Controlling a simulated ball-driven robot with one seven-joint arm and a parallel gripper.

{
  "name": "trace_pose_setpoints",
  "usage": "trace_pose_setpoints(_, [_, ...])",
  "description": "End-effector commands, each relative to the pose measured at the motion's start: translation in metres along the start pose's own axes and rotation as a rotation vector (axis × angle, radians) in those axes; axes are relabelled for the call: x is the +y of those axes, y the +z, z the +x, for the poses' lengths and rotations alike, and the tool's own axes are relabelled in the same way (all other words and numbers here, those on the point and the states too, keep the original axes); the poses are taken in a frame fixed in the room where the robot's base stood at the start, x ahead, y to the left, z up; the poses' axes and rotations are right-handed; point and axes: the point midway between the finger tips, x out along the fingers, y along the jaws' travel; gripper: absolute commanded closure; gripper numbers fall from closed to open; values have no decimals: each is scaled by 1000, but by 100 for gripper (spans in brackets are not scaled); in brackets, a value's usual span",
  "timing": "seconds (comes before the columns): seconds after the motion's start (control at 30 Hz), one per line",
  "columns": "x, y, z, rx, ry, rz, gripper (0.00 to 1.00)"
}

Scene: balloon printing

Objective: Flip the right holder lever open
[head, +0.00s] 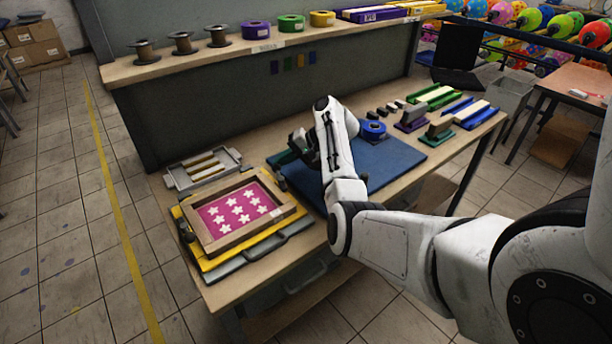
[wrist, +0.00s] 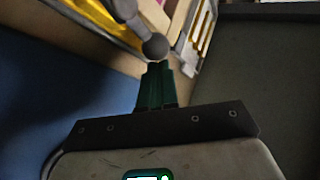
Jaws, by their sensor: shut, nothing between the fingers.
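The wooden print frame (head: 285,211) with a pink screen and white stars (head: 240,206) lies on a yellow base (head: 211,268) at the front left of the bench. In the wrist view, a grey lever ends in a round knob (wrist: 155,46) beside the frame's wood (wrist: 155,15). I take it to be the right holder lever; in the head view I cannot make it out clearly. My gripper (head: 274,164) is low at the frame's back right corner. Its green fingers (wrist: 158,66) are shut and empty, with tips right at the knob; I cannot tell whether they touch.
A blue mat (head: 390,158) covers the bench middle under my arm. A shelf with spools (head: 218,38) runs along the back.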

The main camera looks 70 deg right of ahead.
Motion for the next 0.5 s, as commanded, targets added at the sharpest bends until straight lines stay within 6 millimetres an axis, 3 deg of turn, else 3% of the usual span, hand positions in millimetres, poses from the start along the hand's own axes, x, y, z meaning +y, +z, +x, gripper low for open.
trace_pose_setpoints(0.23, [0, -1, -11, 3, -1, 0, 100])
trace_pose_setpoints(0.5, [1, -1, -60, 5, -1, -1, 100])
